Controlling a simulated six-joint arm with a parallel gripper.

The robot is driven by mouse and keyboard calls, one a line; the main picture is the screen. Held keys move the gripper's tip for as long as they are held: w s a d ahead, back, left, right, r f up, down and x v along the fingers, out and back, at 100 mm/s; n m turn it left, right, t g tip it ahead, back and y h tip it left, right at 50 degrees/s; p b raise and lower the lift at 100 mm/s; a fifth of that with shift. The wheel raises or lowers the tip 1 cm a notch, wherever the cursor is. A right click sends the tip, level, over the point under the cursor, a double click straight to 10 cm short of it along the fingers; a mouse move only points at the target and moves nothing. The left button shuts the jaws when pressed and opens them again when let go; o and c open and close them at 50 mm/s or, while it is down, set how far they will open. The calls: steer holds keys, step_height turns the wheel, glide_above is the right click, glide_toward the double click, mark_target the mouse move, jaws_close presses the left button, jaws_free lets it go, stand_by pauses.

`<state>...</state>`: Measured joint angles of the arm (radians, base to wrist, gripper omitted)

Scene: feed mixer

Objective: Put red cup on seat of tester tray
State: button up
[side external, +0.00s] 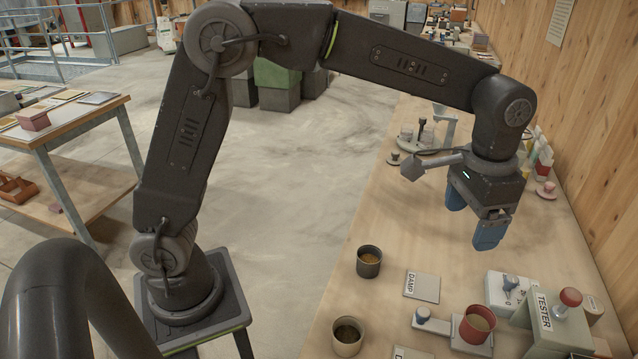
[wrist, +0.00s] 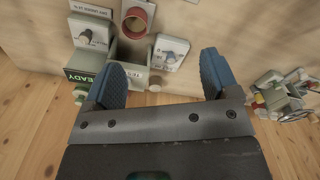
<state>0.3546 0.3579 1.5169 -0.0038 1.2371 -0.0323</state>
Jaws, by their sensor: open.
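The red cup (side external: 477,325) stands upright on the grey tester tray (side external: 446,334), in front of the tester box (side external: 546,322); brownish contents show inside. The wrist view shows the cup's red rim (wrist: 137,20) near the top edge, on the pale tray (wrist: 126,5). I cannot tell how exactly its base sits in the seat. My gripper (side external: 474,224) is open and empty, its blue fingers above the bench, up and behind the cup in the side view. In the wrist view, nothing is between the fingers (wrist: 162,70), and the cup lies beyond them.
A dark cup (side external: 369,262) and a beige cup (side external: 347,337) stand at left on the bench, near the DAMP card (side external: 422,286). A white dial unit (side external: 510,290) stands behind the red cup. A wooden wall (side external: 570,120) bounds the bench at right.

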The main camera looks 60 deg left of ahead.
steer(key=s+a+r+n+t, duration=0.25)
steer(key=s+a+r, duration=0.35)
steer(key=s+a, duration=0.5)
steer(key=s+a+f+n+t, duration=0.1)
steer(key=s+a+f+t, duration=0.1)
steer(key=s, duration=0.8)
steer(key=a+f, duration=0.1)
steer(key=a, duration=0.1)
steer(key=shift+a+f+t, duration=0.35)
steer(key=shift+w, duration=0.1)
